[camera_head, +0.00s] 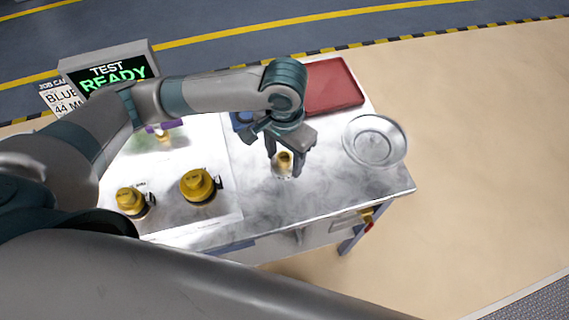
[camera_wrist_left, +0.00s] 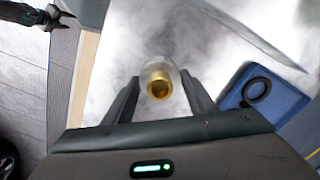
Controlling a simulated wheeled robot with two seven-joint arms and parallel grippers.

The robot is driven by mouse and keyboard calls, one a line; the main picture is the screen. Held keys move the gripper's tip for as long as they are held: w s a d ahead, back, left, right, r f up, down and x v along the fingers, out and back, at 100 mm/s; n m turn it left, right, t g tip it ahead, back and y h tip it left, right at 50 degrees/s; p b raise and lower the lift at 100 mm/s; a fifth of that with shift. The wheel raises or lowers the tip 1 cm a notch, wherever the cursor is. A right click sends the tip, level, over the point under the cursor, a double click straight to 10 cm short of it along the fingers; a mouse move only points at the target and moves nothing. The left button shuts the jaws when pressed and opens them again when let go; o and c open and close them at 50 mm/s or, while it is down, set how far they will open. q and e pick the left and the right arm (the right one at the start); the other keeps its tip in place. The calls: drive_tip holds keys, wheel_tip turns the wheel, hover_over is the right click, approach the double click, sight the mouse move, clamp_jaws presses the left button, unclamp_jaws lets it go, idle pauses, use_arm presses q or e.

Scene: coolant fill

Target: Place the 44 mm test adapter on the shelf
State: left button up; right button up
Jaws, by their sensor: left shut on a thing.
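My left gripper (camera_head: 284,160) is shut on a small brass-ended fitting (camera_head: 284,164) with a pale body, above the right part of the worktable. In the left wrist view the fitting (camera_wrist_left: 159,82) sits between the fingertips, its open brass end facing the camera. Its size cannot be read. Two yellow adapter-like pieces with dark clamps, a left one (camera_head: 129,200) and a larger right one (camera_head: 197,184), stand on the light panel at the left. Which piece is 44 mm cannot be told. A dark gripper-like part, probably my right gripper (camera_wrist_left: 40,15), shows at the wrist view's corner. No shelf is clearly identifiable.
A red tray (camera_head: 333,86) lies at the back, and a clear round dish (camera_head: 375,142) is at the right edge. A blue block with a black ring (camera_wrist_left: 262,92) is beside the gripper. A test screen (camera_head: 108,72) stands back left. The table's front right (camera_head: 345,188) is clear.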

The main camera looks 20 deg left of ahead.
sight(285, 167)
use_arm(q)
drive_tip(key=shift+f+p, duration=0.45)
drive_tip(key=shift+f, duration=1.6)
drive_tip(key=o, duration=1.1)
drive_tip(key=shift+f, duration=0.1)
drive_tip(key=shift+o, duration=0.2)
wheel_tip(285, 167, up, 12)
drive_tip(key=shift+r+b, duration=0.15)
drive_tip(key=shift+b, duration=0.7)
